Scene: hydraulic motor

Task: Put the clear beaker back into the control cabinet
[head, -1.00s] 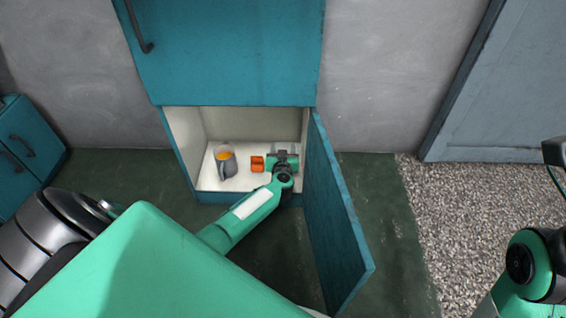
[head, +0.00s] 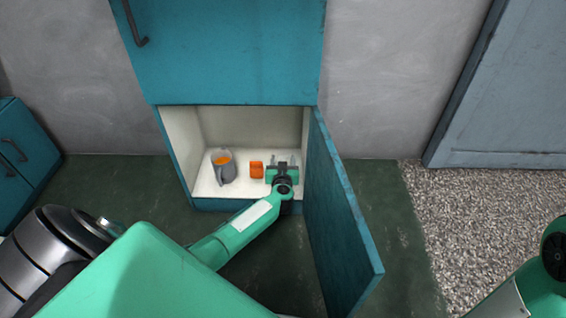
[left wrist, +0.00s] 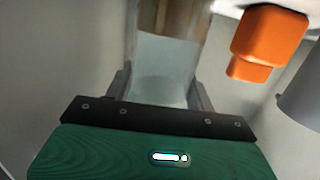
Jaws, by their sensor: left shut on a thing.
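The clear beaker (left wrist: 165,70) shows between the two fingers of my left gripper (left wrist: 165,92) in the left wrist view. The gripper is shut on it. In the head view my left gripper (head: 282,166) reaches into the open lower compartment of the teal control cabinet (head: 208,190), at its right side. There the beaker is small and mostly hidden by the gripper. I cannot tell if its base touches the floor of the compartment. My right gripper is out of view.
The open cabinet door (head: 340,220) stands close right of my left arm.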

